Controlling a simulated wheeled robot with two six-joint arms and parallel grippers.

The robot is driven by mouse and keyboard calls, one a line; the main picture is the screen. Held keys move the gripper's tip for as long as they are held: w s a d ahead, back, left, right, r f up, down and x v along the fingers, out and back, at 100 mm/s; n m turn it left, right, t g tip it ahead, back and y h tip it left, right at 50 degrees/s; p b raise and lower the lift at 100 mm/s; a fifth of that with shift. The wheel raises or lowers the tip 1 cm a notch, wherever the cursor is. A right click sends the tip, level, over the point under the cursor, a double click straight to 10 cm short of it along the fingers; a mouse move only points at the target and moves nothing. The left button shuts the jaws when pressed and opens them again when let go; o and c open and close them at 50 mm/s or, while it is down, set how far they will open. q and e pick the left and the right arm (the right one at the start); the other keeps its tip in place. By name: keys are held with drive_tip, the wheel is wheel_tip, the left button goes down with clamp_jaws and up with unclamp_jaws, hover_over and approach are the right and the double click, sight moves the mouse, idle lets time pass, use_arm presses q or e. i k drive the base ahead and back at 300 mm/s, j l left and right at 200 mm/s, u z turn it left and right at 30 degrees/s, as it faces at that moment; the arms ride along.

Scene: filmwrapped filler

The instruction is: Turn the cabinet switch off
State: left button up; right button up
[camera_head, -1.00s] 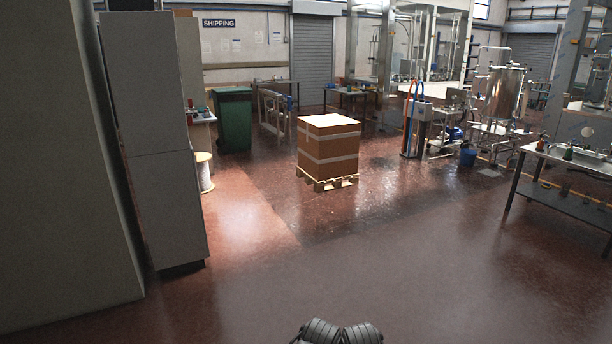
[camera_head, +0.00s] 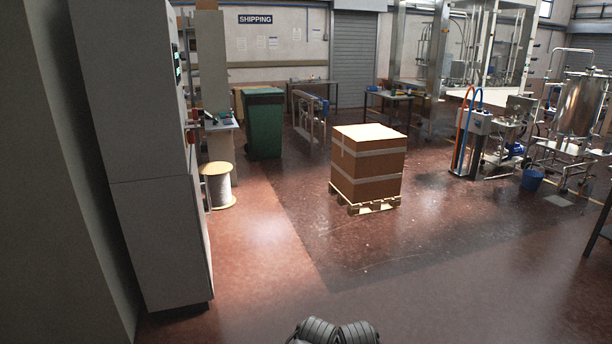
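A tall grey cabinet (camera_head: 140,150) stands on the left in the head view, mostly side-on to me. A narrow strip of its right-hand face shows, with a small lit panel (camera_head: 177,65) near the top and a small red part (camera_head: 191,136) lower down. I cannot tell whether the red part is the switch, nor how any switch is set. The dark rounded part at the bottom centre is mine. Neither of my grippers is in view.
A wrapped carton (camera_head: 368,162) sits on a wooden pallet (camera_head: 366,204) in the middle. A cable spool (camera_head: 218,187), a small bench (camera_head: 222,124) and a green bin (camera_head: 263,123) stand beyond the cabinet. A grey wall (camera_head: 60,190) is at near left. The red floor (camera_head: 250,270) ahead is clear.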

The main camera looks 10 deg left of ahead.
sight(190, 139)
drive_tip(key=i+l+u, duration=0.2)
drive_tip(key=i+u, duration=0.25)
drive_tip(key=i, duration=0.15)
drive_tip(key=i+l+u, duration=0.45)
drive_tip(key=i, duration=0.15)
drive_tip(key=i+l+u, duration=0.45)
drive_tip(key=i+l, duration=0.05)
drive_tip(key=l, duration=0.05)
